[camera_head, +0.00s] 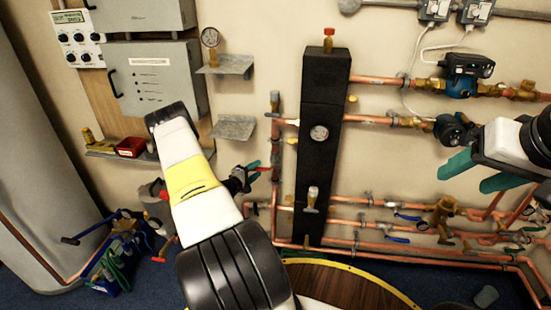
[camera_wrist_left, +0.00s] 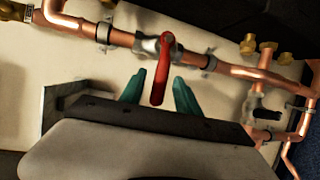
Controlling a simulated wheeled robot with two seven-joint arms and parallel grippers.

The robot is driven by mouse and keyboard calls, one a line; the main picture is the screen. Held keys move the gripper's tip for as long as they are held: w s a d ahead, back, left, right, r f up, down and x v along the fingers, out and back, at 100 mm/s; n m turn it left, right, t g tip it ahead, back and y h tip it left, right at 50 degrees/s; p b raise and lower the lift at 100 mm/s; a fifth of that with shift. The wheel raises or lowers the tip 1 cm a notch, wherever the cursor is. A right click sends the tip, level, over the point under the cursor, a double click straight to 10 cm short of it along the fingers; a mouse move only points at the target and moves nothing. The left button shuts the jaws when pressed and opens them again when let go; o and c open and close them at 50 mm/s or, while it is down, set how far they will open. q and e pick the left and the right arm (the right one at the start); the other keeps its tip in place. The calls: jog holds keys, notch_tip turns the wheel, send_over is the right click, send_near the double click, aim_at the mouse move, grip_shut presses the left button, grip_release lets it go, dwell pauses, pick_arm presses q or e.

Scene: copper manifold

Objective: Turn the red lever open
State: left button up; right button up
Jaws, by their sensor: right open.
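The red lever (camera_wrist_left: 163,70) sits on a grey valve on a copper pipe in the left wrist view. It points down between the two teal fingers of my left gripper (camera_wrist_left: 158,92), with a visible gap on each side. The left fingers are apart. My right gripper (camera_head: 480,173) is at the right side, with its teal fingers apart and nothing between them.
The tall black column (camera_head: 323,150) stands close right of my left gripper. Copper pipes (camera_head: 375,226) with blue-handled valves run along the lower wall. A grey shelf (camera_head: 234,127) juts out just above the left gripper. A blue tool bag (camera_head: 115,255) sits on the floor at left.

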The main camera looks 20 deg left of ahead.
pick_arm(q)
jog(key=shift+w+d, duration=0.1)
jog(key=shift+w, duration=0.45)
jog(key=shift+c, duration=0.2)
grip_shut()
dwell(0.9)
